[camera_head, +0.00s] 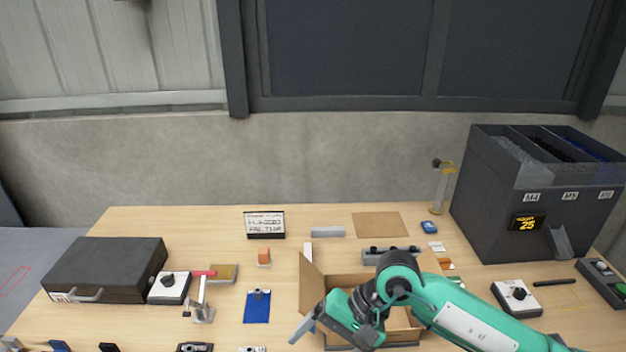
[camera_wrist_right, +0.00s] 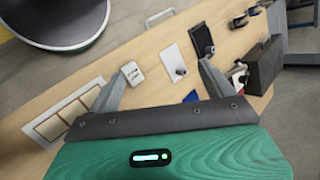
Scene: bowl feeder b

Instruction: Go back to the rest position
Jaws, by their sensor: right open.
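My right arm (camera_head: 465,315) comes in from the right, over the open cardboard box (camera_head: 312,288). My right gripper (camera_head: 306,327) is at the box's front left, pointing down and left; its fingertips are small in the head view. In the right wrist view my right gripper (camera_wrist_right: 160,82) has its two fingers spread wide apart, with nothing between them but bare table behind. The arm hides much of the box and its inside. My left gripper is not in view.
A blue mat (camera_head: 257,307) lies left of the cardboard box. A dark feeder (camera_head: 500,210) stands at the back right. Small items line the front edge.

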